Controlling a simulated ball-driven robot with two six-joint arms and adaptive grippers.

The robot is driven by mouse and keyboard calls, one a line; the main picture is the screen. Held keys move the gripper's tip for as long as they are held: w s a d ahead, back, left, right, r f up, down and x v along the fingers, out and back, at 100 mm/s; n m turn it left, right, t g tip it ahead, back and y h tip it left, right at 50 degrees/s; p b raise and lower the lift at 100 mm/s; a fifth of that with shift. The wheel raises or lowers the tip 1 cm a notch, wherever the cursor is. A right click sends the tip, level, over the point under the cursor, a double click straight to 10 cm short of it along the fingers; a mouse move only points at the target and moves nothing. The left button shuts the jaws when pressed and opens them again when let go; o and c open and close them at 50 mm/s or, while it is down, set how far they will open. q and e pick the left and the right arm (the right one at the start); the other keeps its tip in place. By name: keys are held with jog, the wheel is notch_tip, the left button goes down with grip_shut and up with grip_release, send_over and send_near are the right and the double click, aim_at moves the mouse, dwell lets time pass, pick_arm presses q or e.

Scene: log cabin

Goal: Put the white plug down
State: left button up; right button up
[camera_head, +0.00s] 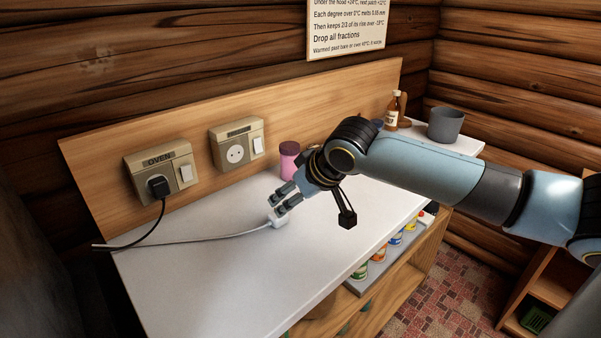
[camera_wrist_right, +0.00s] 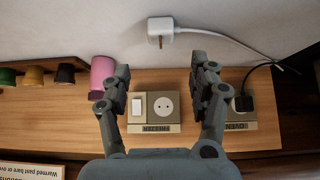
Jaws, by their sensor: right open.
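The white plug (camera_head: 279,221) lies on the white counter (camera_head: 330,250) with its white cable running left across the surface. In the right wrist view the white plug (camera_wrist_right: 160,27) sits beyond the fingertips, its pins pointing toward the wall panel. My right gripper (camera_head: 282,203) is open just above and beside the plug; in its wrist view the gripper (camera_wrist_right: 163,80) has its fingers spread with nothing between them. The freezer socket (camera_head: 236,153) on the wooden panel is empty. My left gripper is not in view.
The oven socket (camera_head: 183,173) holds a black plug (camera_head: 158,187) with a black cable. A pink jar (camera_head: 289,160) stands near my right wrist. A brown bottle (camera_head: 392,110) and a grey pot (camera_head: 446,124) stand at the far end. Several colourful cans sit on a shelf below.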

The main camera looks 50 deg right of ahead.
jog(key=shift+v, duration=1.9)
jog(key=shift+a, duration=0.1)
